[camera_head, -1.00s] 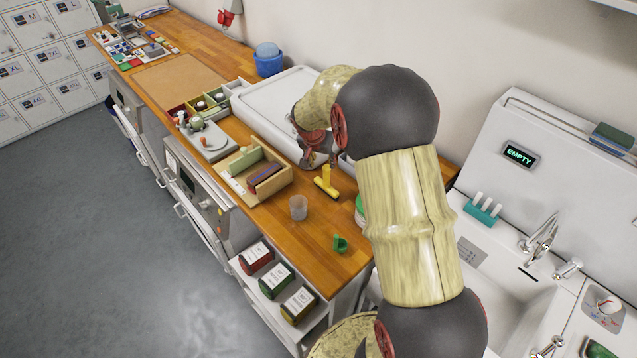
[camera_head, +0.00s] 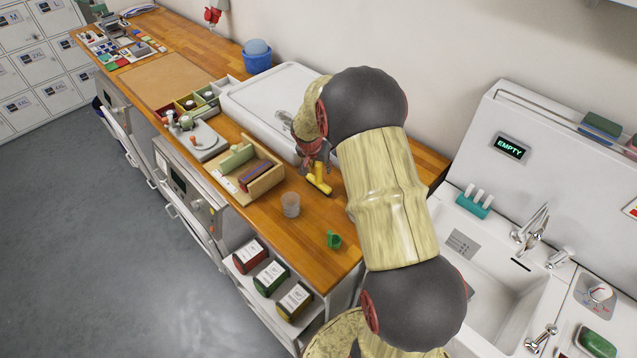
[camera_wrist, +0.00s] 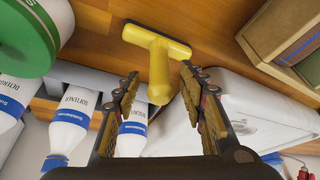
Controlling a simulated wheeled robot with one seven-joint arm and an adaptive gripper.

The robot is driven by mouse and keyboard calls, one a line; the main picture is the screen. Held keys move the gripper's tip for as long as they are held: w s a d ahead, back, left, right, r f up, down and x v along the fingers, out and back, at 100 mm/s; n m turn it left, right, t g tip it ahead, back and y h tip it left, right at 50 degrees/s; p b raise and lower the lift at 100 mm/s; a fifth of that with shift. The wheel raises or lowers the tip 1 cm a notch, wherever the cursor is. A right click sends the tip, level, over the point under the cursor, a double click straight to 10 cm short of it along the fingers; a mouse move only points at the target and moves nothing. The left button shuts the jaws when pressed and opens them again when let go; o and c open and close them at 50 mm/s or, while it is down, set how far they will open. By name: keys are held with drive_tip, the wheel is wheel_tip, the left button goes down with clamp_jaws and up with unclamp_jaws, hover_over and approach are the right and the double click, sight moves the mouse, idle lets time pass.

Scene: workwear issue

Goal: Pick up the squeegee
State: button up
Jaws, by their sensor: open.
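The yellow squeegee (camera_head: 319,180) lies on the wooden counter (camera_head: 268,212), in front of the white tray-like lid. In the wrist view the squeegee (camera_wrist: 158,62) shows its wide head away from me and its rounded handle end pointing toward my gripper. My gripper (camera_wrist: 160,88) is open, with one finger on each side of the handle's line. The handle end lies about between the fingertips, and I see no contact. In the head view my gripper (camera_head: 314,160) is just above the handle, partly hidden by my own arm.
White bottles (camera_wrist: 68,130) and a green-rimmed round container (camera_wrist: 22,35) stand left in the wrist view. A wooden box (camera_head: 262,186), a clear cup (camera_head: 290,205) and a green cup (camera_head: 334,240) are near the squeegee. The large white lid (camera_head: 275,95) lies behind.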

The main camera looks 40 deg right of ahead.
drive_tip(key=shift+c, duration=1.2)
drive_tip(key=c, duration=0.7)
clamp_jaws()
